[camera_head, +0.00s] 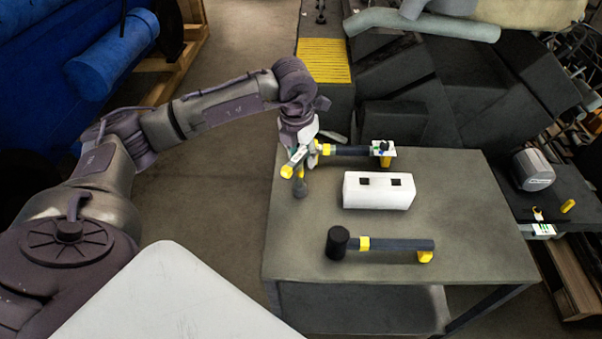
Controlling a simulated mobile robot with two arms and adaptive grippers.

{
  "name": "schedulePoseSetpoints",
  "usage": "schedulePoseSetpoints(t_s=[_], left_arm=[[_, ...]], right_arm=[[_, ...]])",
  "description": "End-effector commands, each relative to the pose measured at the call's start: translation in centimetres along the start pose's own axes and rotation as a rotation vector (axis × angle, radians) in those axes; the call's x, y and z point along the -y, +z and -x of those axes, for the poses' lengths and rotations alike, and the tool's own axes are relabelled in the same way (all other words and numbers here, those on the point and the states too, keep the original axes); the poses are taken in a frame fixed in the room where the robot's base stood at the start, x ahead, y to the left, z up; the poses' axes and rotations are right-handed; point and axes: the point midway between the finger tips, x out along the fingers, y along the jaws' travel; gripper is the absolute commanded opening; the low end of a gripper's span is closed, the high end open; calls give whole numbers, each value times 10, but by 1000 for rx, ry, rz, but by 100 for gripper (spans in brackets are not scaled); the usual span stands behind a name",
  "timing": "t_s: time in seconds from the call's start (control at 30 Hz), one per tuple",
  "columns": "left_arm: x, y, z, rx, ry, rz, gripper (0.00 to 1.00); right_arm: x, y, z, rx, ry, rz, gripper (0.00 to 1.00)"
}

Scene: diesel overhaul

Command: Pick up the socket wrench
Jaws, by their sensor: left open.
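My left gripper (301,168) is open at the far left corner of the grey table (300,235). A tool with a dark handle (350,151), a yellow collar and a white-and-green piece at its right end lies along the back of the table. Its left end meets the gripper in the picture, and I cannot tell whether they touch. Part of that end is hidden. A second tool (398,244), with a black cylindrical head, yellow collar and dark bar, lies near the front edge. I cannot tell for sure which is the socket wrench. My right gripper is out of view.
A white block (379,191) with two dark square holes stands mid-table, between the two tools. Dark machinery (440,80) is close behind the table. A dark surface (560,187) at the right holds a grey cylinder (533,169). The front right of the tabletop is clear.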

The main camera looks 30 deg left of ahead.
Motion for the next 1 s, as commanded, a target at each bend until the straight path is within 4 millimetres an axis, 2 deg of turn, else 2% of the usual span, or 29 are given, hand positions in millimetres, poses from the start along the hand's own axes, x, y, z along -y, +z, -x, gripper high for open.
schedulePoseSetpoints(t_s=[0.2, 0.3, 0.6, 0.63, 0.87, 1.0], left_arm=[[-8, 1, -27, -6, 2, 1, 43], [-7, 1, -42, -4, 0, -1, 43], [-7, 2, -50, -1, 0, -1, 43], [-7, 2, -50, -1, 0, -1, 41], [-7, 2, -50, -1, 0, -1, 3], [-7, 2, -50, -1, 0, -1, 0]], right_arm=[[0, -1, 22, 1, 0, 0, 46], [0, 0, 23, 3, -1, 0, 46], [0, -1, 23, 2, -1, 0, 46], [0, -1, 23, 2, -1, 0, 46], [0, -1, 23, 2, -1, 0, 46], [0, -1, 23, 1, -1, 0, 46]])
